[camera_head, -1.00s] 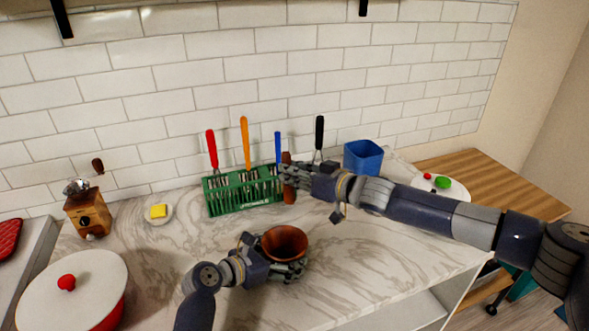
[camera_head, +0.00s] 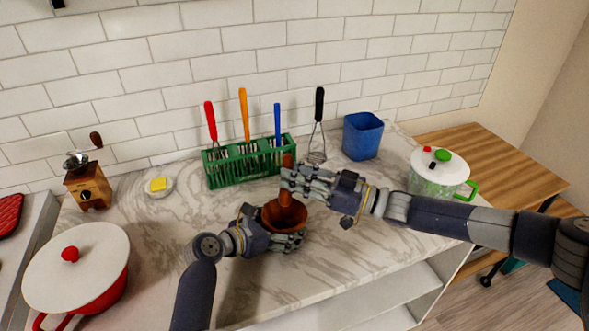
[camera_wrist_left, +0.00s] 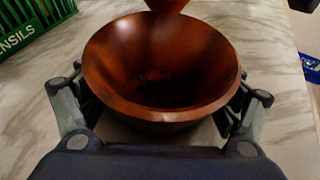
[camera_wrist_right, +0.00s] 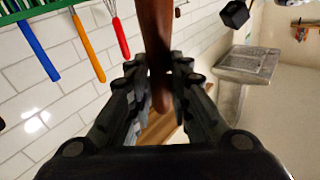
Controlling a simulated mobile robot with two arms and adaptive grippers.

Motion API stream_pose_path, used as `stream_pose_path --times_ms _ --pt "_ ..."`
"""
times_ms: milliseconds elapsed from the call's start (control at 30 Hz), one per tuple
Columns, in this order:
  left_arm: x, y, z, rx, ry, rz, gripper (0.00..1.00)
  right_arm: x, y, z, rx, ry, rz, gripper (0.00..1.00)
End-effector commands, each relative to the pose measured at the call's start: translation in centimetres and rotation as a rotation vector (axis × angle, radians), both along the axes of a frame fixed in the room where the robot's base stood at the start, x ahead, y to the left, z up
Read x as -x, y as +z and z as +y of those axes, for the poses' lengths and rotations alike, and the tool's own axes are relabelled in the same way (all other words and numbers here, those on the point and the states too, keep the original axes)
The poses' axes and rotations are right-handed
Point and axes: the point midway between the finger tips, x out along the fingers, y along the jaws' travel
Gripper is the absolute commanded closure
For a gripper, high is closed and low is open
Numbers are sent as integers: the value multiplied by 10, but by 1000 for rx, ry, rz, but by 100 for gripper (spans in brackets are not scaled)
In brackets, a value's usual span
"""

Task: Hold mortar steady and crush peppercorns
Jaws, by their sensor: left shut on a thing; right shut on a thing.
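The brown wooden mortar (camera_head: 270,217) stands upright on the marble counter. In the left wrist view the mortar (camera_wrist_left: 105,62) is a wide bowl with a few small dark peppercorns (camera_wrist_left: 153,76) at its bottom. My left gripper (camera_head: 287,240) is shut around the mortar's side. My right gripper (camera_head: 290,182) is shut on the brown pestle (camera_head: 287,162), which is held roughly upright over the mortar. The pestle's lower end (camera_wrist_left: 168,5) shows at the bowl's far rim in the left wrist view, above the peppercorns. The pestle (camera_wrist_right: 153,40) also fills the middle of the right wrist view.
A green utensil rack (camera_head: 232,170) stands close behind the mortar. A blue container (camera_head: 362,136), a lidded pot (camera_head: 437,183), a butter dish (camera_head: 159,188), a grinder (camera_head: 88,188) and a red-and-white pot (camera_head: 78,268) stand around. The front counter is clear.

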Motion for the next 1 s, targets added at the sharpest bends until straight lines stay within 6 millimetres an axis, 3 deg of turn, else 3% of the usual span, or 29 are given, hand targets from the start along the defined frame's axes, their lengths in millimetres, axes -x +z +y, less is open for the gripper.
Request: stream_pose_path --times_ms 600,1000 --pt "0 0 0 1 0 1 43 2 -49 2 -1 0 1 100" --pt "0 0 0 1 0 1 43 2 -54 3 -1 1 -1 100"
